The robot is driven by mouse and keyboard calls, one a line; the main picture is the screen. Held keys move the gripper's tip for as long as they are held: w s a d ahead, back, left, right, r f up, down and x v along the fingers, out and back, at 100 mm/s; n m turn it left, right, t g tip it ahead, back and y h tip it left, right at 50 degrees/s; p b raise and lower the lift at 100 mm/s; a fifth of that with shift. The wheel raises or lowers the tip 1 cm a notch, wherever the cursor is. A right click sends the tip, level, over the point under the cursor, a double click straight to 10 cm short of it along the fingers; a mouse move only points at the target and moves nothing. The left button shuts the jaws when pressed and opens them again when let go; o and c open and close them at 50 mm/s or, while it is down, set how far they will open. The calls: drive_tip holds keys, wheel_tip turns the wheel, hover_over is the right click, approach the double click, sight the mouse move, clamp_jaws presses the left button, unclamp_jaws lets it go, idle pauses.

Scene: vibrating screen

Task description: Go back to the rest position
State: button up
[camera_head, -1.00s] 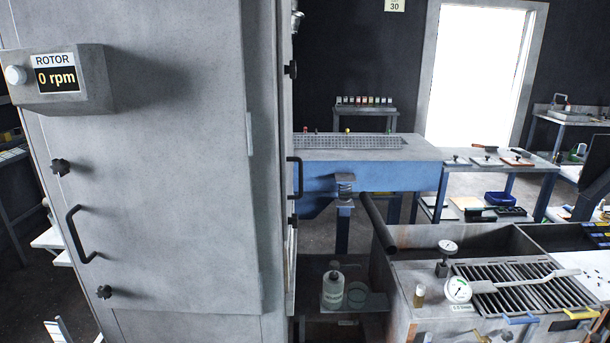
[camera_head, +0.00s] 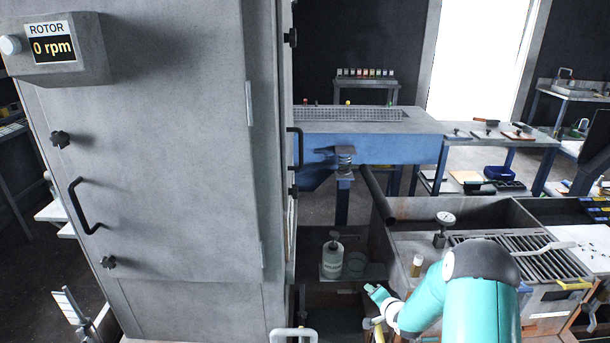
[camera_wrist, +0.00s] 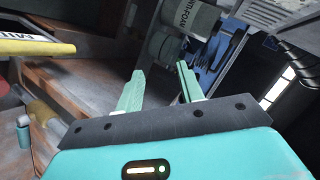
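My teal arm shows at the lower right of the head view, with my gripper (camera_head: 376,293) small at its end, low in front of the tank and below the shelf with the bottle. In the wrist view my gripper (camera_wrist: 160,82) has its two pale green fingers spread apart, with nothing between them. My arm hides part of the tank's front and grate.
A tall grey cabinet (camera_head: 170,180) reading 0 rpm fills the left. A pump bottle (camera_head: 333,258) stands on a low shelf. A tank (camera_head: 410,240) with a grate and gauge is at right. In the wrist view a yellow-ended bar (camera_wrist: 40,46) lies left of my fingers.

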drive_tip(key=s+r+n+g+h, duration=0.1)
drive_tip(key=s+r, duration=0.3)
drive_tip(key=r, duration=0.5)
drive_tip(key=s+r+n+g+h, duration=0.15)
drive_tip(key=s+r, duration=0.25)
drive_tip(key=r, duration=0.5)
drive_tip(key=s+r+n+g+h, duration=0.1)
drive_tip(key=s+r+n+h, duration=0.15)
drive_tip(key=r, duration=0.75)
drive_tip(key=s+a+r+n+g, duration=0.1)
drive_tip(key=s+a+r, duration=0.1)
drive_tip(key=s, duration=0.8)
drive_tip(key=s+a+r+n+g+y, duration=0.1)
drive_tip(key=s+a+r, duration=0.1)
drive_tip(key=s, duration=0.7)
drive_tip(key=s+a+r+n+g, duration=0.1)
drive_tip(key=s+r, duration=0.3)
drive_tip(key=s, duration=0.6)
drive_tip(key=shift+s+a+r+n+y, duration=0.3)
drive_tip(key=shift+a+n+y, duration=0.15)
drive_tip(key=shift+a, duration=0.4)
drive_tip(key=shift+d, duration=0.1)
